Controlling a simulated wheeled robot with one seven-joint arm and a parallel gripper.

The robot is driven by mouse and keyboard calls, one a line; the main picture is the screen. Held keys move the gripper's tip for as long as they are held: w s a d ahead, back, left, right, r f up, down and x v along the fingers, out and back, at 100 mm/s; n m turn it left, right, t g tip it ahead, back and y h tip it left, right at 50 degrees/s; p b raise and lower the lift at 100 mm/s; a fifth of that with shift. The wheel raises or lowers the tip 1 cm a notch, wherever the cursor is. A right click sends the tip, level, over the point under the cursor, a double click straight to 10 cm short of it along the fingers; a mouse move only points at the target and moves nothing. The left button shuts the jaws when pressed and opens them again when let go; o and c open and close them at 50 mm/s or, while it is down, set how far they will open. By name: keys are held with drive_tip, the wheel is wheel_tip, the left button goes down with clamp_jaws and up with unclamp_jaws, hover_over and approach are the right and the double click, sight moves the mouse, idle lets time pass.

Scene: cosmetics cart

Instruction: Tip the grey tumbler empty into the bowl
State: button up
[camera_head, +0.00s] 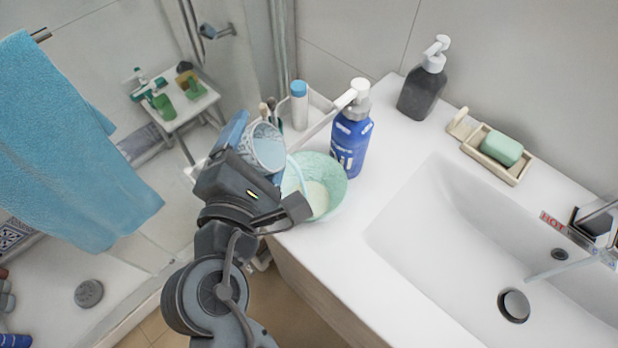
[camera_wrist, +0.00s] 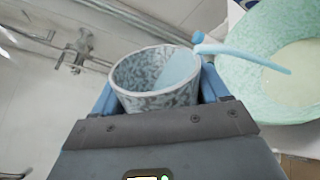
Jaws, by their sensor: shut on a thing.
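My gripper (camera_head: 252,158) is shut on the grey speckled tumbler (camera_head: 267,144), with a blue finger on either side in the wrist view (camera_wrist: 158,90). The tumbler (camera_wrist: 150,98) is held beside and above the left rim of the mint-green bowl (camera_head: 334,181). Its exact tilt is hard to tell. A slim light-blue item (camera_wrist: 178,68) lies partly inside the tumbler. Its thin curved end sticks out of the mouth over the bowl (camera_wrist: 245,75), and it also shows in the head view (camera_head: 299,176). The bowl stands on the counter; its bottom looks pale and empty.
A blue pump bottle (camera_head: 350,140) stands right behind the bowl. A white tray (camera_head: 320,106) holding a blue-capped bottle (camera_head: 299,105) is behind the gripper. A dark pump bottle (camera_head: 422,88), a soap dish (camera_head: 489,158) and the sink (camera_head: 450,230) are to the right.

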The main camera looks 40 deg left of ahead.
drive_tip(key=shift+d+r+m+b, duration=0.1)
drive_tip(key=shift+r+m+b, duration=0.25)
drive_tip(key=shift+m+b, duration=0.35)
idle(0.5)
drive_tip(key=shift+w+d+f+m+b, duration=0.1)
drive_tip(key=shift+f+m+b, duration=0.4)
drive_tip(key=shift+m+b, duration=0.5)
drive_tip(key=shift+w+d+r+m+g+y, duration=0.35)
drive_tip(key=shift+w+d+m, duration=0.25)
drive_tip(key=shift+d, duration=0.15)
idle(0.7)
drive_tip(key=shift+d+r+m+p, duration=0.2)
drive_tip(key=shift+r+m+p, duration=0.1)
drive_tip(key=shift+m, duration=0.4)
idle(0.6)
drive_tip(key=shift+w+d+f+m, duration=0.1)
drive_tip(key=shift+f+m, duration=0.2)
drive_tip(key=shift+f, duration=0.05)
